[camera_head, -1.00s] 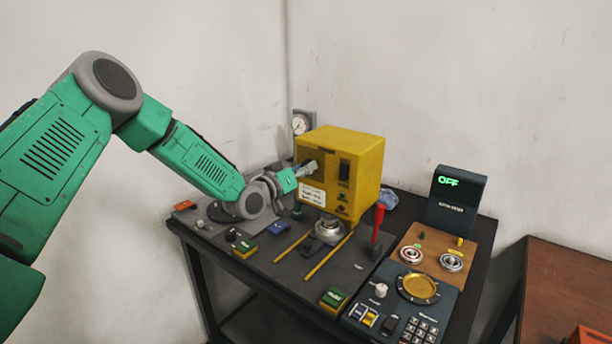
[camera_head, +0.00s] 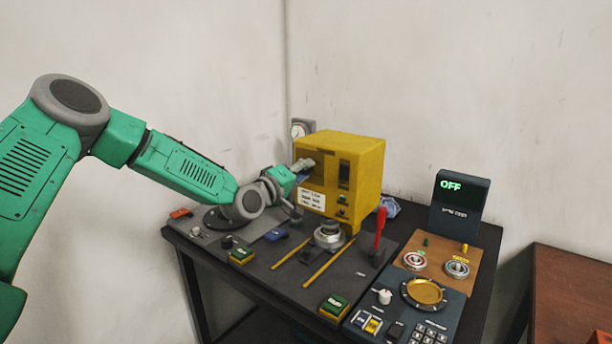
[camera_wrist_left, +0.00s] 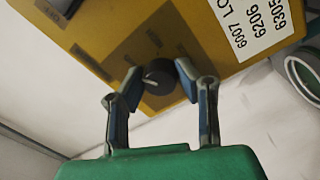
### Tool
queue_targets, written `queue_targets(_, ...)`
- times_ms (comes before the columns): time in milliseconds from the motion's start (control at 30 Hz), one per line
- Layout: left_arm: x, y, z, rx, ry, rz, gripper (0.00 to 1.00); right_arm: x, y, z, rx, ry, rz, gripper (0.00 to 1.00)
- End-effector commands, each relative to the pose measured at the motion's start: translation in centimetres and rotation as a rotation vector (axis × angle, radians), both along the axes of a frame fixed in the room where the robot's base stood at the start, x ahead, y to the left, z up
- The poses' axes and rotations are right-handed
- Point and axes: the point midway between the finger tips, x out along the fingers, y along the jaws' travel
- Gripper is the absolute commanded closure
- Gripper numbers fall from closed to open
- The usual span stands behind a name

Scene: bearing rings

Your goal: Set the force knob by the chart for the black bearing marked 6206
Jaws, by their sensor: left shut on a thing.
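The force knob (camera_wrist_left: 160,76) is a dark round knob with a light pointer mark, on a dark panel of the yellow press housing (camera_head: 366,180). My left gripper (camera_wrist_left: 159,84) has its blue-grey fingers on either side of the knob, shut on it. In the head view my left gripper (camera_head: 303,167) reaches the housing's left face and hides the knob. The white chart (camera_wrist_left: 246,22) beside it shows 6007 LO, 6206 and 6305, partly cut off. My right gripper is not in view.
A red-handled lever (camera_head: 380,228) stands right of the press. A display (camera_head: 459,200) reads OFF. A gold dish (camera_head: 424,291) and keypad (camera_head: 430,332) are in front. Yellow rails (camera_head: 328,265) run along the bench.

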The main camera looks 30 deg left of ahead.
Motion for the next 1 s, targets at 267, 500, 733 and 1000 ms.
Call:
queue_targets(267, 0.2, 0.5, 0.6, -0.016, -0.012, 0.012, 1.00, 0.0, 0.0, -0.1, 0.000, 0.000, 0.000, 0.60)
queue_targets(500, 0.2, 0.5, 0.6, -0.016, -0.012, 0.012, 0.66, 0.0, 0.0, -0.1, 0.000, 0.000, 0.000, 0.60)
queue_targets(733, 0.1, 0.3, 0.3, -0.014, -0.005, 0.006, 0.53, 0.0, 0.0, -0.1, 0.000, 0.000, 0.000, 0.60)
queue_targets(1000, -1.1, 0.2, 0.2, -0.012, -0.001, 0.005, 0.53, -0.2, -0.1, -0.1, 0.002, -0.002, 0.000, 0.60)
